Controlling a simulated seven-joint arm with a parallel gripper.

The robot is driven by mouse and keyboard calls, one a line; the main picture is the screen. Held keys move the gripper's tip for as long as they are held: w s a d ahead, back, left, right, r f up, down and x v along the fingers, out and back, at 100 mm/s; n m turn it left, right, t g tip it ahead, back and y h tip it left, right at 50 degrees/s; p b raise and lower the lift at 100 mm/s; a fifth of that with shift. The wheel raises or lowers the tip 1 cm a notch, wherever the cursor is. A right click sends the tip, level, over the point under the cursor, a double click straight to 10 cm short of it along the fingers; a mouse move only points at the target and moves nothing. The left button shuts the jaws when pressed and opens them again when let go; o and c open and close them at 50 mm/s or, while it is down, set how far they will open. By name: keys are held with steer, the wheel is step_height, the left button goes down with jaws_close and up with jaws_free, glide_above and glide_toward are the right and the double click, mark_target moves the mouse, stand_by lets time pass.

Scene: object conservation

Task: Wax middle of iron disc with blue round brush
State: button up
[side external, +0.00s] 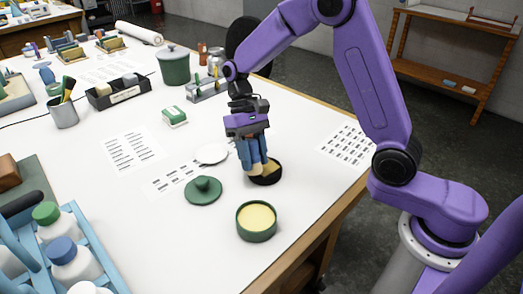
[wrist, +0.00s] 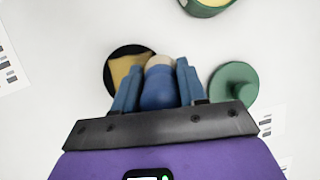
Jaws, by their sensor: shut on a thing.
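My gripper (side external: 254,160) is shut on the blue round brush, its fingers pointing down. In the wrist view the brush (wrist: 158,88) shows a blue rounded body with a pale tip between the fingers (wrist: 158,75). A dark round disc (side external: 268,181) lies right beside and partly under the fingers, with a tan patch on it; it also shows in the wrist view (wrist: 114,53). I cannot tell whether the brush touches it. A pale flat disc (side external: 211,153) lies behind left of the gripper. I cannot tell which disc is the iron one.
An open green tin of yellow wax (side external: 257,217) stands in front, with its green lid (side external: 203,190) to the left. Printed sheets (side external: 132,150) lie on the white table. A green-white box (side external: 174,117), a green pot (side external: 173,66) and a blue bottle crate (side external: 82,240) stand around.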

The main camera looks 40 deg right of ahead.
steer(key=shift+r, duration=4.1)
